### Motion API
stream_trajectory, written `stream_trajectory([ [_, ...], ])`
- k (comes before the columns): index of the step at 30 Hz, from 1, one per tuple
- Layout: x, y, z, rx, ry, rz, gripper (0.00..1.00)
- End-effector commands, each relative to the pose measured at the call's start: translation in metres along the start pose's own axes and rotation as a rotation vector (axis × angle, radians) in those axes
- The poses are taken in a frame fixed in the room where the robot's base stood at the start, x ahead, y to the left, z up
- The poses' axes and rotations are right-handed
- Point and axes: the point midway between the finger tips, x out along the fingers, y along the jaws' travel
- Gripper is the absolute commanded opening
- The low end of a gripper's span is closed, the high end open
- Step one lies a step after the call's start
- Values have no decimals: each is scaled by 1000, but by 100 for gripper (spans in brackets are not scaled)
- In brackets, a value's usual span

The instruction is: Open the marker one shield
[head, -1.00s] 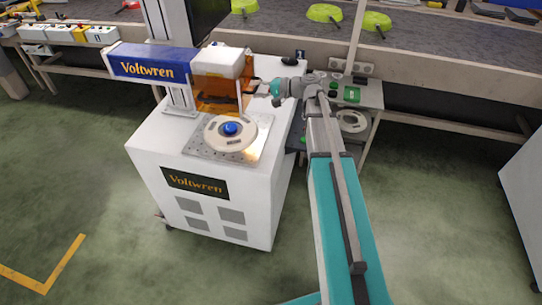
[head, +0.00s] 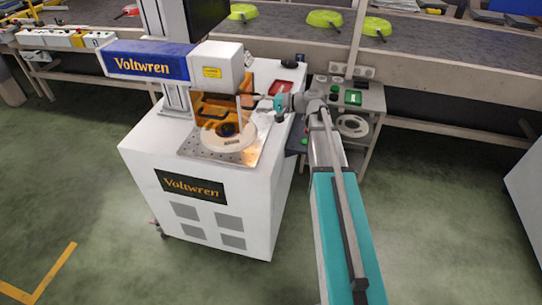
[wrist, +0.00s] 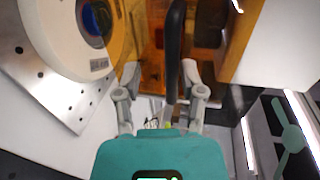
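The Voltwren marker one (head: 190,185) is a white cabinet with a blue and white marking head on a column. Its amber see-through shield (head: 212,105) hangs below the head and overlaps the blue-centred round part on the plate. The shield also shows in the wrist view (wrist: 151,65). A dark handle bar (wrist: 174,45) stands upright in front of it. My gripper (head: 262,98) is at the shield's right side. In the wrist view, its fingers (wrist: 160,73) are apart, one on each side of the bar, with a gap visible on the left.
A white disc (head: 232,146) lies on the perforated metal plate (head: 195,148). A red tray (head: 284,87) sits on the cabinet top behind my gripper. A grey stand with green buttons (head: 352,97) is to the right. A conveyor with green pans (head: 310,18) runs behind.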

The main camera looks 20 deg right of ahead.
Motion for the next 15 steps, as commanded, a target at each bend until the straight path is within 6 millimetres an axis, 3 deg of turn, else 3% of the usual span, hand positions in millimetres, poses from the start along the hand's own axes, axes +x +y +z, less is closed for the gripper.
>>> stream_trajectory([
  [15, -73, -3, 0, 0, 2, -1, 51],
])
